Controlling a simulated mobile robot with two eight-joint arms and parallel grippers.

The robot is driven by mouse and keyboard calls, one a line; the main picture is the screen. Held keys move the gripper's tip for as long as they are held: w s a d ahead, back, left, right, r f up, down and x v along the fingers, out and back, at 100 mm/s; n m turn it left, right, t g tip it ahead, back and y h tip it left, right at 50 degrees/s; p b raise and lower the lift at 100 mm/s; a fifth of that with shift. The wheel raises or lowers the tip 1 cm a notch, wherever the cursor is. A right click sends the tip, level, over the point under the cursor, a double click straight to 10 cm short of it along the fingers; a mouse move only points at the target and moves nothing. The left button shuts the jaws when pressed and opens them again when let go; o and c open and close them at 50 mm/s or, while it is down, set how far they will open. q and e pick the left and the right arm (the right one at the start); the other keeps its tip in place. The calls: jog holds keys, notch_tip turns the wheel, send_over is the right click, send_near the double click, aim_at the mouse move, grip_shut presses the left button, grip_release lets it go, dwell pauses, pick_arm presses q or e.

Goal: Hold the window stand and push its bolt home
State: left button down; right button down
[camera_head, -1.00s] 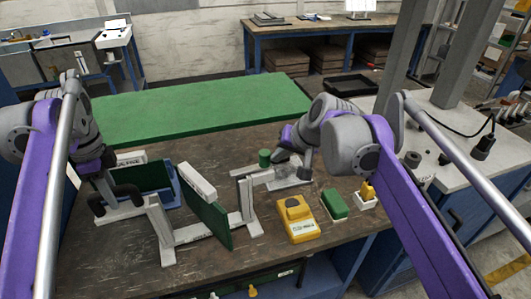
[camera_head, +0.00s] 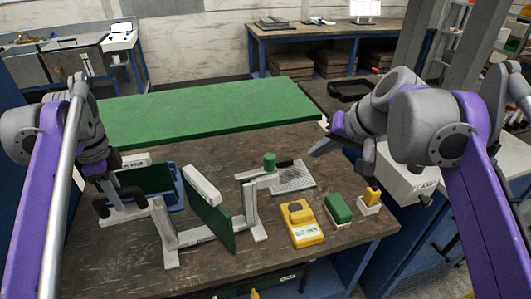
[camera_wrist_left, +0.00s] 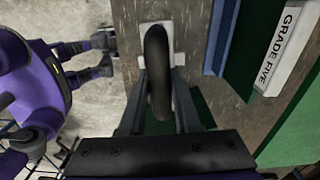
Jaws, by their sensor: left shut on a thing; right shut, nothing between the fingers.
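The window stand appears to be the pale grey frame (camera_head: 196,238) with two uprights, standing on the brown bench in the head view.
A tilted green panel (camera_head: 208,212) with a white top bar stands by the frame. A yellow device (camera_head: 303,226), a green block (camera_head: 338,208) and a yellow-topped piece (camera_head: 371,197) stand at the right. A mesh plate (camera_head: 295,177) lies behind them. A green mat (camera_head: 200,112) covers the back.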

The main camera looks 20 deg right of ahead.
jog(key=shift+s+r, duration=0.25)
jog(key=shift+r, duration=0.1)
pick_arm(q)
jog(key=c, duration=0.5)
grip_release()
jog(key=shift+a, duration=0.1)
jog(key=shift+c, duration=0.2)
jog(key=shift+r, duration=0.1)
